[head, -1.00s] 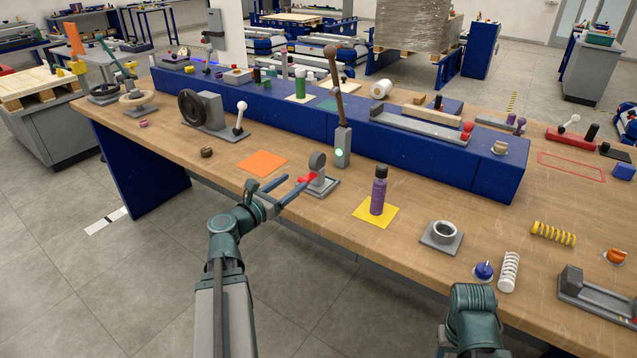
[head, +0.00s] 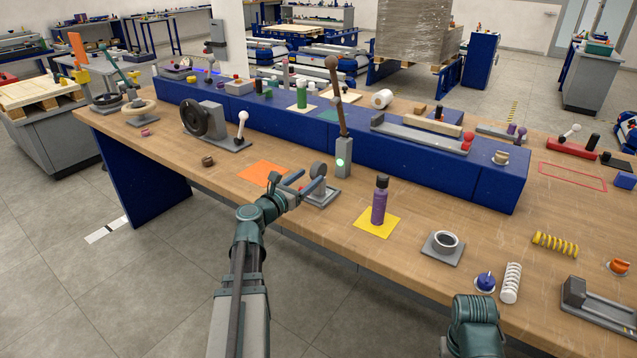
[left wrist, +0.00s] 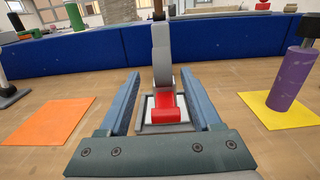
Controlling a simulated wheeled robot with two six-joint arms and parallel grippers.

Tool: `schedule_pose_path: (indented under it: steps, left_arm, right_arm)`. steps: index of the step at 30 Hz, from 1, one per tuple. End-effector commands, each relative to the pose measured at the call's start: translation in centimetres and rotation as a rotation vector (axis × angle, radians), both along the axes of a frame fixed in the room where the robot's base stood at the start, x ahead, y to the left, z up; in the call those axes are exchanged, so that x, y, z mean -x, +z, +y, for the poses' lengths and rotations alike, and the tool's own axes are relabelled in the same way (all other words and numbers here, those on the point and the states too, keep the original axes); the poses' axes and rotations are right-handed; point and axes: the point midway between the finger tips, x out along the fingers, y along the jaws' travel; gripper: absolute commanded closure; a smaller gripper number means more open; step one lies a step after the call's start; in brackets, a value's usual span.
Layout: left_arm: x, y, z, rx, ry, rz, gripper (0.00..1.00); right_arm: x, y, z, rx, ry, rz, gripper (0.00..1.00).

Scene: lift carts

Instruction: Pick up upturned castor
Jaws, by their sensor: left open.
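The upturned castor, a grey wheel (head: 318,170) standing up from a small grey base plate with a red lever, sits near the front edge of the wooden table. In the left wrist view the wheel (left wrist: 161,52) stands straight ahead with the red lever (left wrist: 167,108) facing me. My left gripper (head: 306,181) is open and empty. Its two blue fingers (left wrist: 160,76) lie on either side of the castor in the left wrist view, and no contact shows. In the head view the gripper partly hides the castor's base and lever. My right gripper is out of the picture; only part of that arm shows.
An orange mat (head: 264,173) lies left of the castor. A purple bottle (head: 380,203) stands on a yellow mat (head: 377,224) to the right. A grey post with a green light and tall lever (head: 342,160) stands just behind. A blue raised shelf (head: 280,127) runs behind.

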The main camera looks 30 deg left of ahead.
Motion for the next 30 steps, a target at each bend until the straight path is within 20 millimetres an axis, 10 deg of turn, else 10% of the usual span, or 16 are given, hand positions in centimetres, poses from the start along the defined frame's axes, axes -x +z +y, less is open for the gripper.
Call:
schedule_pose_path:
  steps: [21,30]
  left_arm:
    - [-5.1,0.0,-0.8,0.000,0.000,0.000,0.37]
    - [-5.1,0.0,-0.8,0.000,0.000,0.000,0.91]
  right_arm:
    - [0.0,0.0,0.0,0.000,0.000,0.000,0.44]
    - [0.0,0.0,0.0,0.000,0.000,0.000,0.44]
